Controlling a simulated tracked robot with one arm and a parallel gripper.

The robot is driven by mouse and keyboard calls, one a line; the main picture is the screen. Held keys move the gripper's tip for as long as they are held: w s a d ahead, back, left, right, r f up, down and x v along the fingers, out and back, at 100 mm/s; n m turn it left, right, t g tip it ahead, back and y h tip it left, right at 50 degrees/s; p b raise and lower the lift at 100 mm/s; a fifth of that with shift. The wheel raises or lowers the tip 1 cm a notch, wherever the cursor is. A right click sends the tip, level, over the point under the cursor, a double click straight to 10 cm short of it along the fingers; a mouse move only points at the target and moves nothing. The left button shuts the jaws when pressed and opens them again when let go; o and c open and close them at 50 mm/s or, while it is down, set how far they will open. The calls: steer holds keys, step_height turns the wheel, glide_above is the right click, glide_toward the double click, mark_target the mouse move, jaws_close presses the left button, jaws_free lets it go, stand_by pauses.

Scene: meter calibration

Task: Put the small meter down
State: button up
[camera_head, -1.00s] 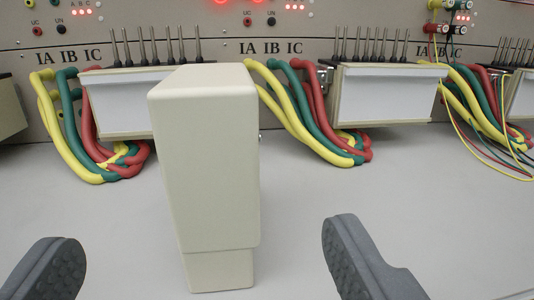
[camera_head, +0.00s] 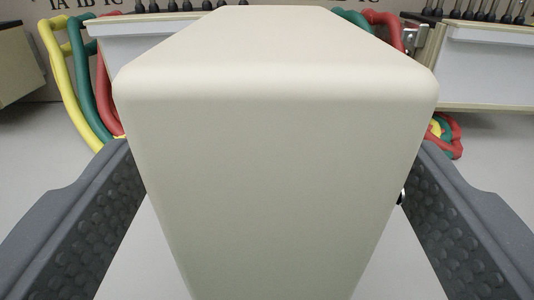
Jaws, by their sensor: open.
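The small meter (camera_head: 270,170) is a cream box with rounded edges, standing upright and filling the middle of the view. My gripper (camera_head: 278,195) is open, with one dark grey padded finger on each side of the meter. The left finger (camera_head: 85,220) and the right finger (camera_head: 465,225) reach along its sides. Light grey surface shows between the lower part of the meter and each finger. The upper ends of the fingers come close to the meter's edges; I cannot tell whether they touch. The meter's base is out of view.
Behind stand wall-side boxes with white panels, one at the left (camera_head: 150,40) and one at the right (camera_head: 490,65). Thick yellow, green and red cables (camera_head: 85,90) hang beside them. The grey tabletop (camera_head: 30,140) is clear at the left.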

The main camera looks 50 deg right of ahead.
steer(key=shift+b+x, duration=0.45)
steer(key=shift+x, duration=1.35)
steer(key=shift+c, duration=0.4)
steer(key=c, duration=1.4)
